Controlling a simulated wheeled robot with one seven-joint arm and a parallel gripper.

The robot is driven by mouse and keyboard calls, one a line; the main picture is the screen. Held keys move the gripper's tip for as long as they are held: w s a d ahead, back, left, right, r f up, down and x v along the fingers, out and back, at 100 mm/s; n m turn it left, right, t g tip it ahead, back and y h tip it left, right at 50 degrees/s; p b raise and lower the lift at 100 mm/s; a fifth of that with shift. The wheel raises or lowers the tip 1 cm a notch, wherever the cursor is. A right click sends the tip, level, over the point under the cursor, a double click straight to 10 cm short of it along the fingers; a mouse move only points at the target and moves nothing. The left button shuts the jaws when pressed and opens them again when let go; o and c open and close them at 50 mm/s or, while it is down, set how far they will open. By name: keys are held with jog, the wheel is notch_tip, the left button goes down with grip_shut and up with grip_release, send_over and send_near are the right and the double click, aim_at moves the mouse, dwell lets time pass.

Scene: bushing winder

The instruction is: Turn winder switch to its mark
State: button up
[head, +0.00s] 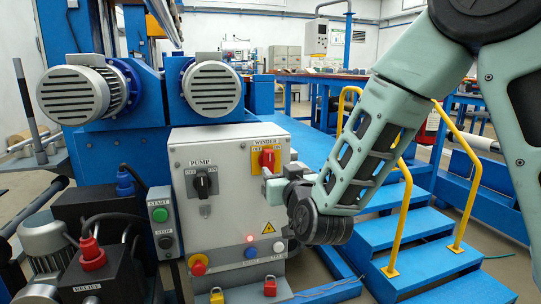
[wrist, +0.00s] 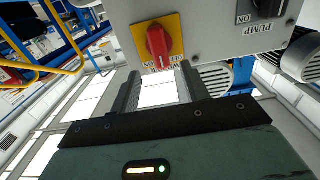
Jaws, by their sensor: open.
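The winder switch is a red knob (head: 267,159) on a yellow plate on the front of the grey control box (head: 235,220), at its upper right under the WINDER label. In the wrist view, which is upside down, the red knob (wrist: 158,45) stands nearly upright with a slight tilt, with OFF and ON lettering on the plate. My gripper (head: 267,181) is just below and in front of the switch in the head view. In the wrist view its two fingers (wrist: 158,82) are spread apart and empty, the knob beyond their tips. I see no contact.
A black PUMP switch (head: 206,182) sits left of the winder switch. START and STOP buttons (head: 160,228) are on a side box. Lower on the panel are a red light (head: 249,238) and a red button (head: 198,268). Blue steps (head: 405,240) with yellow rails stand at right.

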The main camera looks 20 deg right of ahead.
aim_at(270, 162)
jog(key=w+p, duration=0.1)
jog(key=w, duration=0.6)
jog(key=shift+w, duration=0.3)
jog(key=c, duration=1)
